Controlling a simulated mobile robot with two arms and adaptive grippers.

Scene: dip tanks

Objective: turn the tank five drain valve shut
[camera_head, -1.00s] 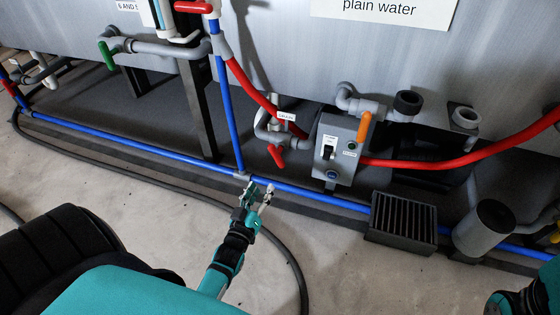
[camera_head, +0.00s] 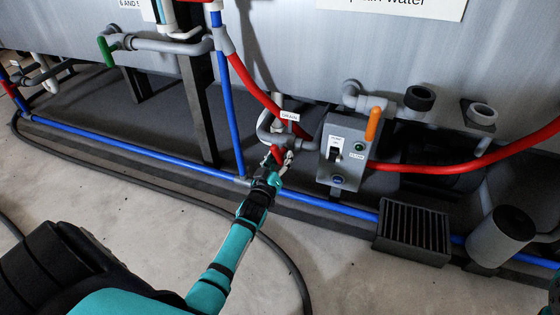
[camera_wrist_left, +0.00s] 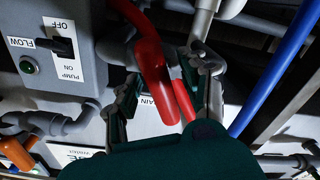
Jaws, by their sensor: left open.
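The tank five drain valve has a red lever handle (camera_head: 277,153) on a grey pipe elbow low in front of the tank, below a white "DRAIN" label (camera_head: 290,116). My left gripper (camera_head: 276,168) is at the lower end of this handle. In the left wrist view, the open fingers (camera_wrist_left: 165,85) stand on either side of a red bar (camera_wrist_left: 153,62), which looks like the handle, with the label partly hidden behind it. I cannot tell whether a finger touches it. My right gripper does not show; only a sliver of arm is at the right edge.
A red hose (camera_head: 252,85) passes close behind. A blue pipe (camera_head: 330,203) runs low along the floor. A black slatted box (camera_head: 413,229) is to the right.

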